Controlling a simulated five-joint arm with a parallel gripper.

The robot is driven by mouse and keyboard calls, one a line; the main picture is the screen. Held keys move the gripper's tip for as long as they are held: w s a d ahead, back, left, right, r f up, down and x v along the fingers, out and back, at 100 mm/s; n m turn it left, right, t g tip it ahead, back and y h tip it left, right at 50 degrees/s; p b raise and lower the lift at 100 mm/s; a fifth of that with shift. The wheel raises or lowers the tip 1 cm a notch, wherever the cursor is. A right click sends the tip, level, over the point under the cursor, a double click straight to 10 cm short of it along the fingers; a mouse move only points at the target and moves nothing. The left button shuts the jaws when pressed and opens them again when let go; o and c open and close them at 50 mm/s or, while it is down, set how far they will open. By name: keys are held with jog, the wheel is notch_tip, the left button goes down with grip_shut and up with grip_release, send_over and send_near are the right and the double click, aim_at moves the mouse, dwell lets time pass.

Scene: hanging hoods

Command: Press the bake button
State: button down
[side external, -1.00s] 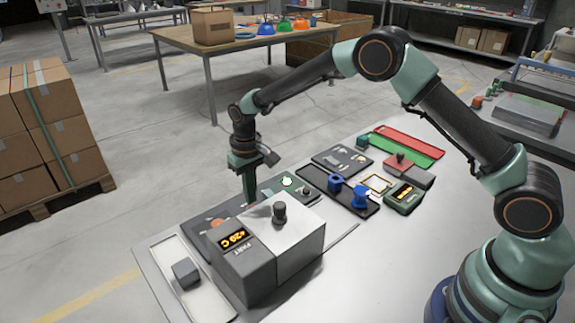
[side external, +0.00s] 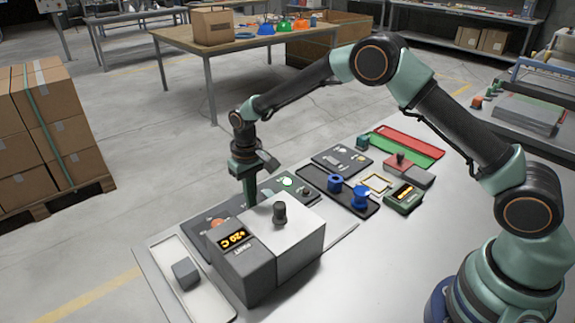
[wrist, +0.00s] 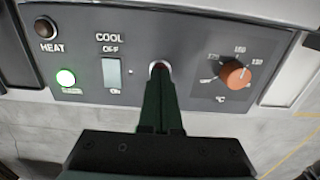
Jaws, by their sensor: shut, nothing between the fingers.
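A dark control panel (wrist: 205,60) fills the upper wrist view. It also shows in the side view (side external: 268,190), behind the grey box. My gripper (wrist: 160,70) is shut and empty. Its tips are over a round, pale-rimmed control with a dark red centre (wrist: 159,64), between the COOL switch and the orange dial. The tips hide most of that control, and I cannot tell whether they touch it. No "bake" label is readable. In the side view my gripper (side external: 249,203) points down at the panel, its lower end partly hidden by the grey box.
The panel carries a brown HEAT button (wrist: 45,28), a lit green lamp (wrist: 66,77), a COOL switch (wrist: 112,72) and an orange dial (wrist: 236,74). The grey box with a lit display (side external: 232,239) stands in front. A tray with a grey cube (side external: 186,273) is at left.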

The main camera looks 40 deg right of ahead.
jog(key=shift+f, duration=0.35)
jog(key=shift+r, duration=3.55)
